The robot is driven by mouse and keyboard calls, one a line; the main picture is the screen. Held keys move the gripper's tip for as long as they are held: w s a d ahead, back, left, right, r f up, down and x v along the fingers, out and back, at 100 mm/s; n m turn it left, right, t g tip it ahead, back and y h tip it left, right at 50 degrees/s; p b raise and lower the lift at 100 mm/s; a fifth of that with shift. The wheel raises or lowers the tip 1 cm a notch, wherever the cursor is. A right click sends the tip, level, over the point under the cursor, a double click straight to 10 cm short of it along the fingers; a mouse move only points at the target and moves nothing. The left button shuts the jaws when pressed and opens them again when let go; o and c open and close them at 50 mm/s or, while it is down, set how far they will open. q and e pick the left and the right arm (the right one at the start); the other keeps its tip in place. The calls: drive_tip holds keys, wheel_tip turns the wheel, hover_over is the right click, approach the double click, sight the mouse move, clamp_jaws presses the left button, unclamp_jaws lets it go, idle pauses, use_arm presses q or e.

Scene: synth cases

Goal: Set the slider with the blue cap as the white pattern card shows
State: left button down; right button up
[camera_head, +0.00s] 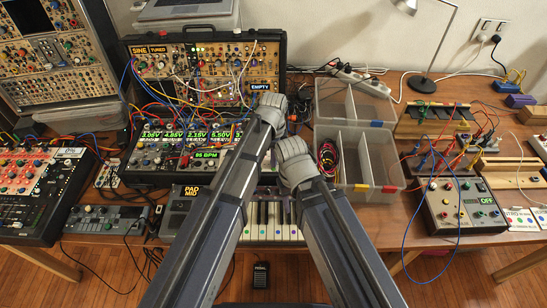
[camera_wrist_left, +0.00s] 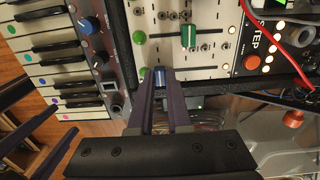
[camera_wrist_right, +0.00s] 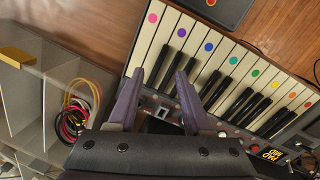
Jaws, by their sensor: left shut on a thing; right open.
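In the left wrist view, the slider with the blue cap (camera_wrist_left: 158,76) sits at the edge of a pale module panel (camera_wrist_left: 165,55). My left gripper (camera_wrist_left: 158,84) is shut on this cap, a finger on each side. In the head view my left gripper (camera_head: 271,104) is at the right end of the synth case, and its wrist hides the slider. My right gripper (camera_wrist_right: 160,76) is open and empty above the keyboard in the right wrist view. In the head view its wrist (camera_head: 293,158) is just below the left one. I cannot make out the white pattern card.
A slider with a green cap (camera_wrist_left: 188,36) is close to the blue one. The keyboard (camera_wrist_right: 215,65) lies in front of the case. A clear divided box (camera_head: 366,160) stands to the right, with coloured cables (camera_wrist_right: 75,112) in it. Patch cables hang over the case.

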use_arm(q)
drive_tip(key=w, duration=0.3)
drive_tip(key=shift+w, duration=0.35)
drive_tip(key=shift+s, duration=0.1)
drive_tip(key=c, duration=0.8)
unclamp_jaws()
drive_tip(key=shift+c, duration=0.2)
drive_tip(key=shift+r, duration=0.1)
use_arm(e)
drive_tip(key=shift+r, duration=0.15)
use_arm(q)
wheel_tip(320, 180, up, 8)
drive_tip(key=p, duration=0.7)
drive_tip(key=shift+f+p, duration=0.2)
drive_tip(key=shift+p, duration=0.2)
use_arm(e)
wheel_tip(320, 180, up, 8)
drive_tip(key=shift+f, duration=0.25)
